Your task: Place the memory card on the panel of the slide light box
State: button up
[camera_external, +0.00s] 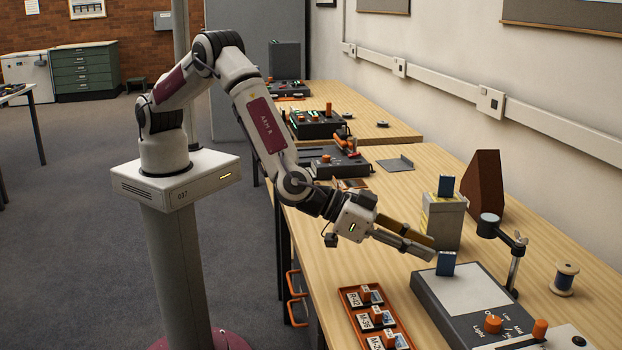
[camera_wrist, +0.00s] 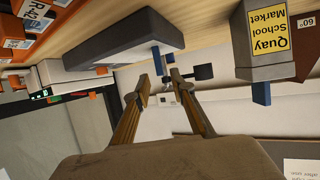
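The slide light box (camera_external: 440,312) is dark grey with a pale panel (camera_external: 475,292) on top. A small blue card (camera_external: 446,263) stands upright at the panel's far left edge. It shows nearly edge-on in the wrist view (camera_wrist: 157,60), against the light box (camera_wrist: 110,40). A similar blue piece (camera_external: 446,185) stands on the labelled archival box (camera_external: 442,222); I cannot tell them apart by markings. My gripper (camera_external: 434,250) is level beside the card on the light box. In the wrist view its fingers (camera_wrist: 159,76) are apart, with the card just beyond the tips.
An orange tray (camera_external: 352,313) with labelled slides lies left of the light box. A lamp-like stand (camera_external: 514,270) and a thread spool (camera_external: 563,278) stand to the right. A brown wedge (camera_external: 484,185) is behind the archival box. Bare table lies around the spool.

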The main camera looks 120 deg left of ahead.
jog(key=shift+v, duration=2.9)
jog(key=shift+r, duration=0.1)
jog(key=s+d+r+m+g+h, duration=0.15)
jog(key=s+r+h, duration=0.25)
jog(key=s+r, duration=0.55)
jog(key=s+d+r+m+h, duration=0.25)
jog(key=s+r, duration=0.45)
jog(key=r, duration=0.5)
jog(key=s+a+f+g, duration=0.1)
jog(key=s+a, duration=0.2)
jog(key=s, duration=0.9)
jog(key=s+a+f+g+y, duration=0.1)
jog(key=s+a, duration=0.3)
jog(key=s, duration=0.8)
jog(key=s+a+f+g, duration=0.1)
jog(key=s+a+g, duration=0.2)
jog(key=s, duration=0.9)
jog(key=shift+s+a+m, duration=0.3)
jog(key=shift+s, duration=0.1)
jog(key=shift+f, duration=0.1)
